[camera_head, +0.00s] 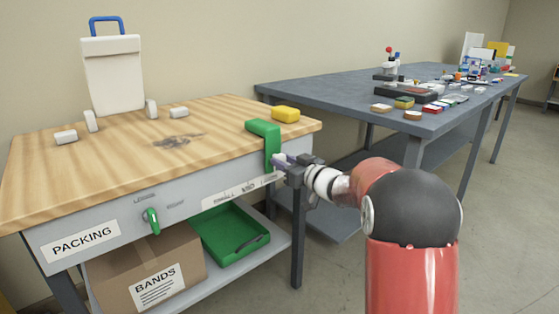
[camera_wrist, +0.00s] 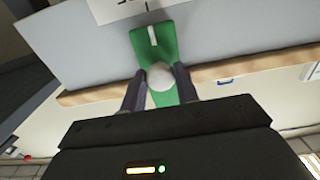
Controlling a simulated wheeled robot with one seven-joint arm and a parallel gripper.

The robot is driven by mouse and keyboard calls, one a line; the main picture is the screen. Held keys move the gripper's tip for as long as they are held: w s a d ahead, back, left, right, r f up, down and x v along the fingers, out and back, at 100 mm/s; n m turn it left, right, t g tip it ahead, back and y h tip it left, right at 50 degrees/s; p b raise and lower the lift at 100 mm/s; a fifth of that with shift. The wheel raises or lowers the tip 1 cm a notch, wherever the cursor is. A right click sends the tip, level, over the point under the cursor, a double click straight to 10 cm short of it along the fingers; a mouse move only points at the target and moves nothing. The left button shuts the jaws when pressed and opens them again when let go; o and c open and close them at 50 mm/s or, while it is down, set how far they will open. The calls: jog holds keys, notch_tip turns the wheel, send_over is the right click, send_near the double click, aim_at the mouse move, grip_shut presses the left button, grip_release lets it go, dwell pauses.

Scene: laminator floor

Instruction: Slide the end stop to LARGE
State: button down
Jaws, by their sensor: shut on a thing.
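The green end stop (camera_head: 264,131) hooks over the front edge of the packing bench near its right end, with its leg hanging down the front face. In the wrist view the end stop (camera_wrist: 173,40) shows a pale pointer line and a round pale knob (camera_wrist: 160,75). My gripper (camera_head: 281,161) is at this leg, its fingers (camera_wrist: 159,88) on either side of the knob and shut on it.
A yellow block (camera_head: 285,114) lies on the packing bench (camera_head: 110,150) just behind the stop. A green lever (camera_head: 152,220) is on the bench front. A green tray (camera_head: 232,236) and BANDS box (camera_head: 150,265) sit on the shelf below. A grey table (camera_head: 330,92) stands behind.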

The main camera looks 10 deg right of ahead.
jog(key=shift+w+d+r, duration=0.1)
jog(key=shift+d, duration=0.2)
jog(key=c, duration=1.1)
grip_release()
jog(key=v, duration=0.7)
jog(key=shift+s+d+b, duration=0.25)
jog(key=shift+s+b, duration=0.05)
